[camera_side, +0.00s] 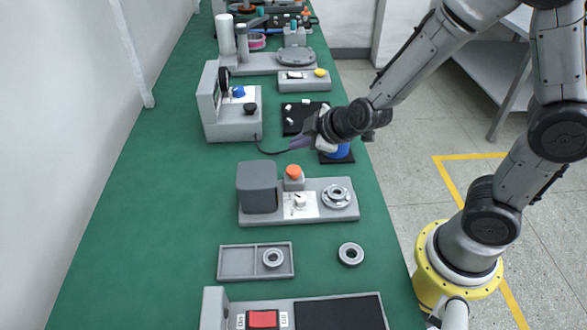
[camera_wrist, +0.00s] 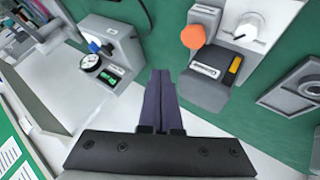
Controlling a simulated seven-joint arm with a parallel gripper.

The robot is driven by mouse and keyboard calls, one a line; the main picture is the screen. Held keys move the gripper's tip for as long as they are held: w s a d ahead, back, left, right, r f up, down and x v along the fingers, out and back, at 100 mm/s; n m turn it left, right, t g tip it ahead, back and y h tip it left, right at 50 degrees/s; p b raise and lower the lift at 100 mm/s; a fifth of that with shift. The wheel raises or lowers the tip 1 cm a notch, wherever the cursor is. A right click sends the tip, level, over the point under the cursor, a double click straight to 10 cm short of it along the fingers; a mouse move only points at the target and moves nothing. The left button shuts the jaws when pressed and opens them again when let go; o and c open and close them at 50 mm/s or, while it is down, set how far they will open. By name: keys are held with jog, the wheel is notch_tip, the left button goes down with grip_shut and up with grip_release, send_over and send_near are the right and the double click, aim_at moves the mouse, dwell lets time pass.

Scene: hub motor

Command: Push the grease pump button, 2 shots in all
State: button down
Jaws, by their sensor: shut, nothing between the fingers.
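An orange button (camera_side: 293,172) caps a small grey block on a grey station base (camera_side: 330,213); I take it for the grease pump button, though no readable label confirms this. The orange button (camera_wrist: 193,36) also shows in the wrist view, up and right of my fingertips.
The station also has a white knob (camera_side: 300,200), a grey box (camera_side: 256,187) and a ring-shaped hub (camera_side: 336,196). A grey machine with a blue knob (camera_side: 238,92) stands behind-left. A blue item (camera_side: 340,151) sits beneath my wrist. The green bench is clear at left.

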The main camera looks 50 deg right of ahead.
aim_at(293, 168)
jog(key=shift+f, duration=2.5)
jog(key=shift+f, duration=0.15)
jog(key=shift+f, duration=0.25)
jog(key=shift+f, duration=0.95)
dwell(1.2)
jog(key=shift+r, duration=1.35)
jog(key=shift+r, duration=2.55)
